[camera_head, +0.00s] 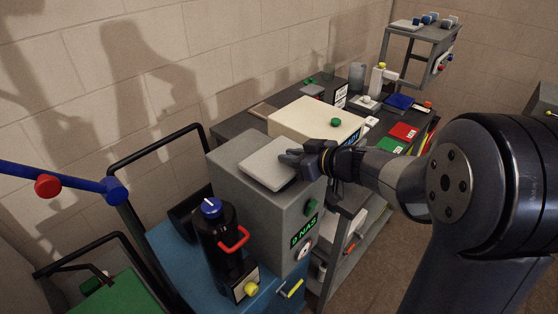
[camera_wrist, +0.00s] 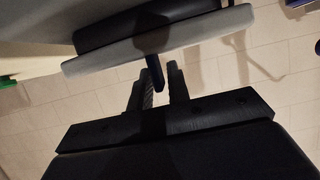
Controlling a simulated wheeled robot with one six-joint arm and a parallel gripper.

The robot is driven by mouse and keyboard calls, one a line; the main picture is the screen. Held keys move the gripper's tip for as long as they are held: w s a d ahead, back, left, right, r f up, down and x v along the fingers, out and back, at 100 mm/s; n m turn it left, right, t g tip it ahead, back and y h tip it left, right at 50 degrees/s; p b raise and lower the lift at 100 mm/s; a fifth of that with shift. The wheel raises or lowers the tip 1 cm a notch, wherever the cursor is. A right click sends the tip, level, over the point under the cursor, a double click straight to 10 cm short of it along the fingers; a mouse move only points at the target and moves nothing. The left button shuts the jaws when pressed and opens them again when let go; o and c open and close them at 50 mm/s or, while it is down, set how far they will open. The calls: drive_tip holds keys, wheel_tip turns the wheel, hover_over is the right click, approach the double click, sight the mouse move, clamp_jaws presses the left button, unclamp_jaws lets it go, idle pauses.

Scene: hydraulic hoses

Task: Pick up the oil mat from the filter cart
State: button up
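A flat light-grey pad, which I take for the oil mat (camera_head: 268,166), lies on top of the grey box (camera_head: 245,205) of the blue filter cart (camera_head: 178,262). My gripper (camera_head: 291,158) is at the pad's right edge in the head view. In the wrist view my gripper's two fingers (camera_wrist: 162,82) stand apart, with a gap between them. A pale slab edge (camera_wrist: 165,50) with a dark layer and a short dark tab (camera_wrist: 155,70) shows just ahead of the fingertips. I cannot tell whether the fingers touch it.
A black canister (camera_head: 222,245) with a red handle stands on the cart in front of the box. A workbench behind holds a cream box (camera_head: 310,122) and several small items. A blue bar (camera_head: 75,180) with a red knob crosses the left side.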

clamp_jaws()
